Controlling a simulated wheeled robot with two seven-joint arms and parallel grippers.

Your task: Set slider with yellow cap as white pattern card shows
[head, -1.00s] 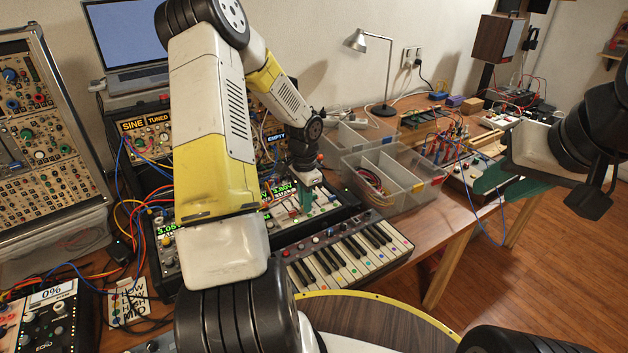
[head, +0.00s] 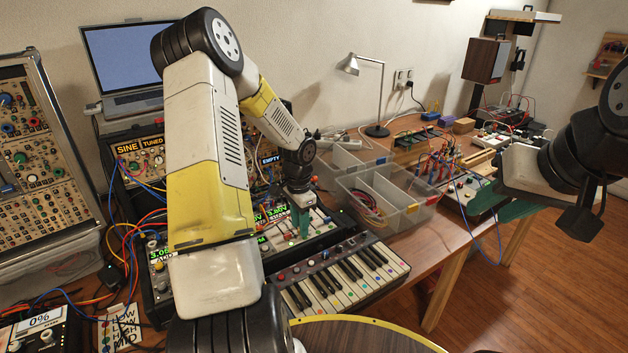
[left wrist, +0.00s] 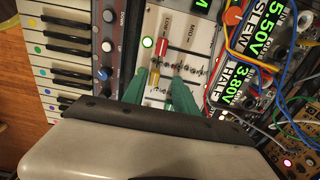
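The white pattern card (head: 121,328) stands at the lower left of the head view, with lines reading LOW, LOW, HIGH and MID; cables cross it. The slider panel (head: 322,222) lies behind the keyboard. In the left wrist view, a yellow cap (left wrist: 155,89) sits low between the green fingertips of my left gripper (left wrist: 158,82). A red cap (left wrist: 167,59) is further up the panel. My left gripper (head: 303,222) points down over the panel, its fingers apart; contact with the cap cannot be told. My right gripper (head: 505,207) hangs at the right, fingers apart and empty.
The small keyboard (head: 345,272) is right in front of the panel. Clear bins (head: 400,195) stand behind it. Loose cables (head: 130,235) crowd the left side. Open floor (head: 510,290) lies at the right.

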